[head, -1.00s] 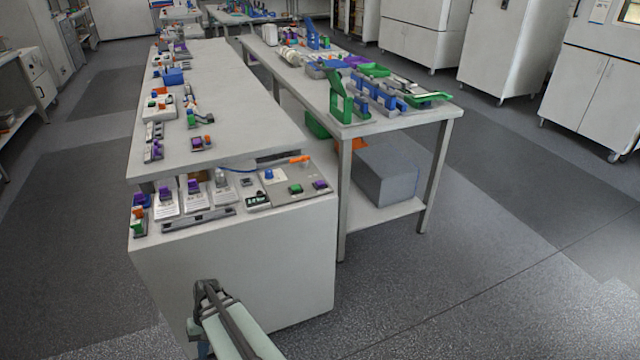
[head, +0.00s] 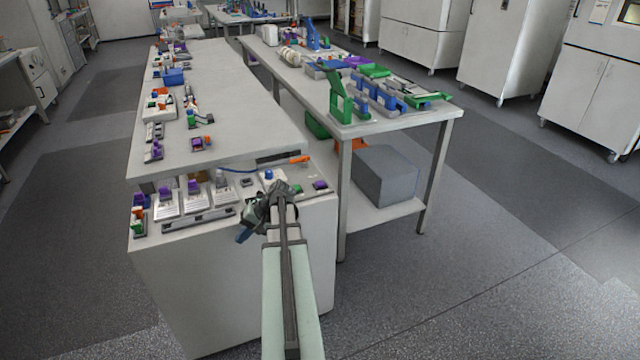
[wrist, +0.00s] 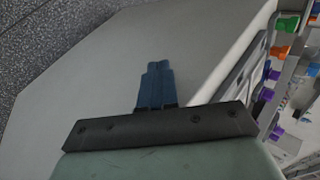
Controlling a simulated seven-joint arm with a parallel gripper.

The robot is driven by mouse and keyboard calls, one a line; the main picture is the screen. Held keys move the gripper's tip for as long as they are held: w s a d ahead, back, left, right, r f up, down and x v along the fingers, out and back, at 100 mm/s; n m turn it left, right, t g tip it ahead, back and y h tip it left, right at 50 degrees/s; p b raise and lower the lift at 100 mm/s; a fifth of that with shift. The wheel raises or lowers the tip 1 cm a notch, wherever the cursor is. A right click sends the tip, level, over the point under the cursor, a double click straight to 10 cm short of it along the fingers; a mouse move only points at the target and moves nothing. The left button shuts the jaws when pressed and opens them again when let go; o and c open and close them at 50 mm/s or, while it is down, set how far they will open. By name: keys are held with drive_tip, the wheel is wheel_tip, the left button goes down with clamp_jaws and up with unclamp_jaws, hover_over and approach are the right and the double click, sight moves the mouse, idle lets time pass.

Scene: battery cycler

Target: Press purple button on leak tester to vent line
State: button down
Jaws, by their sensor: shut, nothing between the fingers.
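A purple button (head: 320,184) shows at the right end of the front cabinet's top, on a grey panel (head: 322,194) that looks like the leak tester; I cannot read a label. My gripper (head: 242,237) is in front of the cabinet's front edge, left of and lower than that button, and apart from it. My wrist and arm hide much of the panel, including its small display. In the wrist view my gripper's blue fingers (wrist: 157,66) are together, with nothing between them, over the cabinet's pale face.
Left of my gripper are grey units with purple tops (head: 194,187) and a small block with orange and green parts (head: 138,226). An orange piece (head: 299,160) lies behind the panel. A raised white bench top (head: 225,120) overhangs the cabinet's back. Open floor lies right.

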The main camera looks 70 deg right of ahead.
drive_tip(key=s+d+r+t+h, duration=0.1)
drive_tip(key=s+d+r, duration=0.4)
drive_tip(key=d+r, duration=0.4)
wheel_tip(320, 180, up, 9)
drive_tip(key=n+h, duration=0.1)
drive_tip(key=h, duration=0.4)
hover_over(323, 183)
drive_tip(key=shift+f+t, duration=0.1)
drive_tip(key=shift+t, duration=0.3)
drive_tip(key=shift+f, duration=0.1)
drive_tip(key=shift+f, duration=4.3)
drive_tip(key=shift+f, duration=0.95)
drive_tip(key=shift+r, duration=0.95)
